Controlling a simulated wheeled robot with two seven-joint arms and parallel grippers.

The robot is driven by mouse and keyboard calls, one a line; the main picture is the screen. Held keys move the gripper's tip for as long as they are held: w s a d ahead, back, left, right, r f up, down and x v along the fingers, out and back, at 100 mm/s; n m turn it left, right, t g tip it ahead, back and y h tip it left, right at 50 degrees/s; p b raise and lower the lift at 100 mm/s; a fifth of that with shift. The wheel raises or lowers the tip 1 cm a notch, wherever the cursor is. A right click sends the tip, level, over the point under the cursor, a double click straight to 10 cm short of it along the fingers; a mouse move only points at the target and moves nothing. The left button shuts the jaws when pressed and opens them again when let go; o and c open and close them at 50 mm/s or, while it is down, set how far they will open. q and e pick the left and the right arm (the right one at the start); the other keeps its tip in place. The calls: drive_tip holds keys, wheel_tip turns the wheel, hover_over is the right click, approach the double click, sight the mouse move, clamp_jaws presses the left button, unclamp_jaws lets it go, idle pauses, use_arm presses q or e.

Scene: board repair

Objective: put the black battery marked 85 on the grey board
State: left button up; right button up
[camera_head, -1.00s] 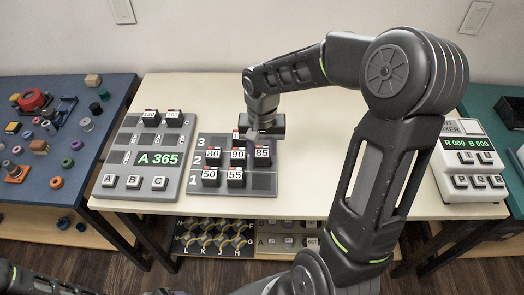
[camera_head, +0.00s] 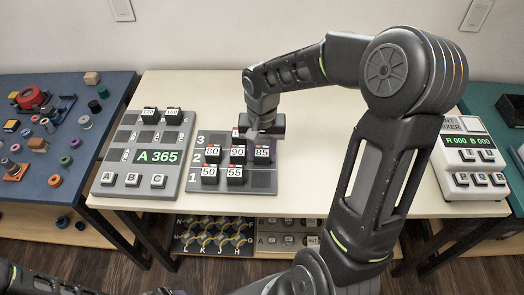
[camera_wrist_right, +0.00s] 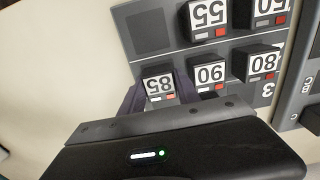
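The black battery marked 85 (camera_head: 262,155) sits at the right end of row 2 of a dark grey tray (camera_head: 262,183) numbered 1 to 3. My right gripper (camera_head: 262,138) is just behind and above it. In the right wrist view, its two fingers stand one on each side of battery 85 (camera_wrist_right: 159,85). I cannot tell whether they press on it. The light grey board (camera_head: 174,183) with the green "A 365" display lies left of the tray and carries batteries 120 (camera_head: 149,113) and 150 (camera_head: 172,113) at its top.
Batteries 80 (camera_head: 213,153), 90 (camera_head: 238,153), 50 (camera_head: 208,173) and 55 (camera_head: 235,173) stand close by in the tray. A white tester (camera_head: 468,160) stands at the right of the table. The table between tray and tester is clear beneath my right arm.

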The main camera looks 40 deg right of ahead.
sight(262, 151)
drive_tip(key=o, duration=0.5)
drive_tip(key=shift+r, duration=0.1)
drive_tip(key=shift+r, duration=3.85)
